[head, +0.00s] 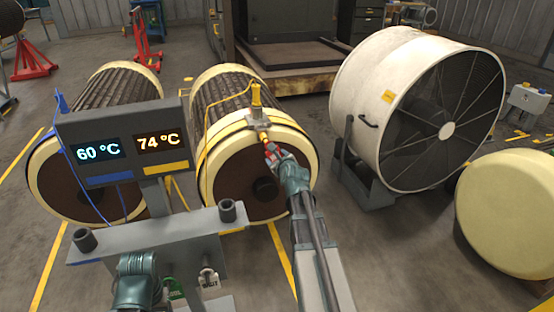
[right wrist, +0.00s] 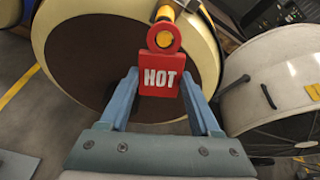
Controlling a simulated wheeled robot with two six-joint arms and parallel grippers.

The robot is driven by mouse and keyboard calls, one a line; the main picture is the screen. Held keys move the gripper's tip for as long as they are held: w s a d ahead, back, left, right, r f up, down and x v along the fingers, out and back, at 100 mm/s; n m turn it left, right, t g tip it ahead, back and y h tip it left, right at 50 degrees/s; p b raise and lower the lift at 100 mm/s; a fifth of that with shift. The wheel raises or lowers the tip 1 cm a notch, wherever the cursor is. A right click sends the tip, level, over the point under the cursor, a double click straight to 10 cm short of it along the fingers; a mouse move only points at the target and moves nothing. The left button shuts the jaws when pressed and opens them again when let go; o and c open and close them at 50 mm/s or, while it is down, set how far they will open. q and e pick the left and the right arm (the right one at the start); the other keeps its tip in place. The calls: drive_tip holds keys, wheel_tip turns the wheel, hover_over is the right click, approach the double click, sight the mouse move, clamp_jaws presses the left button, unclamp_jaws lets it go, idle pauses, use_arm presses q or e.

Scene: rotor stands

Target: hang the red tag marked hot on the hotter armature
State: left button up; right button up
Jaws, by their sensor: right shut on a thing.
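A display (head: 125,142) reads 60 °C above a blue bar and 74 °C above a yellow bar. The left armature (head: 118,88) carries a blue clip and cable. The right armature (head: 222,88) carries a yellow clip (head: 256,95) and cable. My right gripper (head: 270,150) is shut on the red HOT tag (right wrist: 160,78), in front of the right armature's near end. The tag's ring (right wrist: 163,38) is at the yellow-tipped peg (right wrist: 166,12); I cannot tell whether it is around it. My left gripper's jaws cannot be made out at the bottom of the head view.
A green tag (head: 175,288) and a pale tag (head: 208,278) hang below the grey display stand (head: 190,230). A large white fan (head: 385,85) stands right of the right armature. A cream drum (head: 510,215) is at the far right. Open floor lies between them.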

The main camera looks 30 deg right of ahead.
drive_tip(key=shift+w+d+f, duration=0.1)
drive_tip(key=shift+w+d, duration=0.05)
drive_tip(key=shift+w, duration=0.4)
idle(0.4)
drive_tip(key=shift+w+d+f, duration=0.15)
drive_tip(key=shift+w, duration=0.55)
drive_tip(key=shift+w+b, duration=0.1)
drive_tip(key=shift+b, duration=0.2)
drive_tip(key=shift+f, duration=0.25)
drive_tip(key=o, duration=1.5)
